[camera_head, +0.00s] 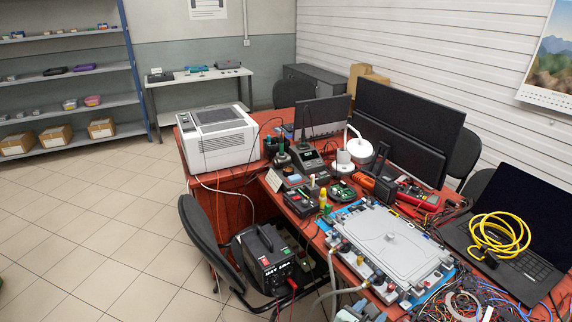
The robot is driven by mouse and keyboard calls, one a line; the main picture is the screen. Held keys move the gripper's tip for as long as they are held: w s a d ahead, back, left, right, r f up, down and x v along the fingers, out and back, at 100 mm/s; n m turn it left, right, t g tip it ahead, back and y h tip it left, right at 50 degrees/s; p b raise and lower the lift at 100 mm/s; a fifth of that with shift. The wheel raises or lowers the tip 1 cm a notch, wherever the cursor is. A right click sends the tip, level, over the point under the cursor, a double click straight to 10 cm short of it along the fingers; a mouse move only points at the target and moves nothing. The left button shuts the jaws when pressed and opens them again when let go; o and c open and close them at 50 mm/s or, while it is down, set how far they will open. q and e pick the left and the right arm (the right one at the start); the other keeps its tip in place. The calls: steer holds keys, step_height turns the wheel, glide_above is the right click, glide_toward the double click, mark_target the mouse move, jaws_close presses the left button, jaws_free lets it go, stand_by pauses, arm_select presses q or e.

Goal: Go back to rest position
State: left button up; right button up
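A grey flat-lidded unit (400,240) rests on a blue base on the red desk. Fittings line its near edge. A pale hose (331,268) rises to the unit's left corner. Another pale hose (340,292) curves in front of it at the near desk edge. I cannot tell whether the hose ends are fully seated in the fittings.
A laptop (519,245) with a coiled yellow cable (499,232) is at the right. Loose wires crowd the near right. The tiled floor (95,225) at left is clear.

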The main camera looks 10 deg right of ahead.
steer(key=s+a+f+m+g+y+p, duration=0.3)
steer(key=s+f+m+g+y, duration=0.45)
steer(key=s+f, duration=0.8)
steer(key=s+a+f+m+g+y+p, duration=0.1)
steer(key=s+a+f+m+y+p, duration=0.5)
steer(key=m, duration=1.6)
steer(key=s+a+f, duration=0.3)
steer(key=a+f, duration=0.1)
steer(key=a, duration=0.2)
steer(key=shift+s+g+y, duration=0.3)
steer(key=shift+g+y, duration=0.05)
